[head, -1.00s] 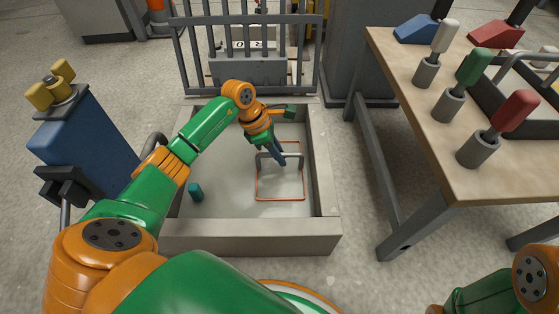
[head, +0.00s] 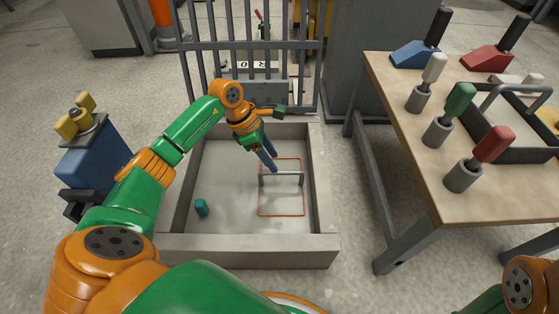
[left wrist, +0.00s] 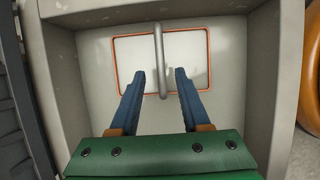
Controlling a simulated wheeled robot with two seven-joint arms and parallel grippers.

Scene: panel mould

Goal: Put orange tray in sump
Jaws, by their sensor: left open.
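The orange tray (head: 281,215) is a flat pale panel with a thin orange rim. It lies inside the grey sump (head: 245,250), on the floor right of the middle. A grey bar handle (head: 282,175) crosses it. My left gripper (head: 271,166) is open and empty, pointing down near the handle. In the left wrist view, its blue fingers (left wrist: 160,76) are spread apart, with the handle (left wrist: 160,45) appearing between and beyond their tips. The tray's rim (left wrist: 114,65) is seen beyond them. I see no contact with the handle. My right gripper is out of view.
A small teal block (head: 201,208) stands in the sump's left part. Grey railings (head: 250,45) rise behind the sump. A blue cabinet (head: 100,165) stands left. A wooden table (head: 420,170) with several coloured-handled tools stands right.

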